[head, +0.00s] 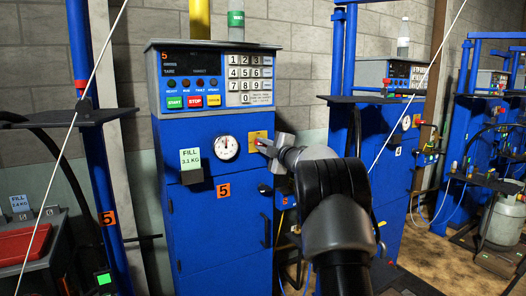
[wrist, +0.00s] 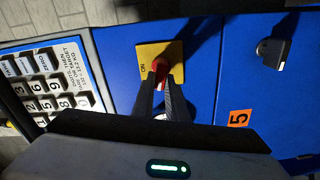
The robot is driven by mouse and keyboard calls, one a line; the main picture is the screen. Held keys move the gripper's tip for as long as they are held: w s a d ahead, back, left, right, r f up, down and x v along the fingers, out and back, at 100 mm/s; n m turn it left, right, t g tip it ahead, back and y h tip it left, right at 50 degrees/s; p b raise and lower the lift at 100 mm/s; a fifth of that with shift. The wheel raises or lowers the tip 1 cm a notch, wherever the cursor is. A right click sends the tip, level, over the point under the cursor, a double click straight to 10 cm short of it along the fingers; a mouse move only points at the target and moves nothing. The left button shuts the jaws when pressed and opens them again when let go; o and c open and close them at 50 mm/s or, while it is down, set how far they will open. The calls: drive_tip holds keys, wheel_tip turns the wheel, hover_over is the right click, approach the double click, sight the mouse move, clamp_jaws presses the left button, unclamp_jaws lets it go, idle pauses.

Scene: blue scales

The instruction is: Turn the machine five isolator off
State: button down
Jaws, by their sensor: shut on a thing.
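The machine five isolator is a red handle (wrist: 160,68) on a yellow plate (wrist: 172,50), on the front of the blue cabinet. The word ON shows on the plate in the wrist view. In the head view the yellow plate (head: 256,136) is right of the round gauge, and my arm partly covers the handle. My gripper (wrist: 162,78) is shut on the red handle, one finger on each side of it. My gripper also shows in the head view (head: 266,146). The fingers hide part of the handle, so its exact angle is hard to tell.
The cabinet carries a keypad (head: 250,72), a gauge (head: 225,147), a FILL 3.1 KG tag (head: 190,159) and an orange 5 label (head: 223,191). A dark lock-like part (wrist: 273,50) stands out from the panel. Blue posts (head: 92,130) stand on the left.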

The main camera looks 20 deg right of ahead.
drive_tip(key=shift+f+n+b, duration=0.2)
drive_tip(key=shift+n+b, duration=0.6)
drive_tip(key=shift+n, duration=0.5)
drive_tip(key=c, duration=1.8)
unclamp_jaws()
drive_tip(key=shift+o, duration=0.2)
drive_tip(key=shift+s, duration=0.1)
drive_tip(key=s+d, duration=0.3)
drive_tip(key=s, duration=1.4)
drive_tip(key=shift+d, duration=0.15)
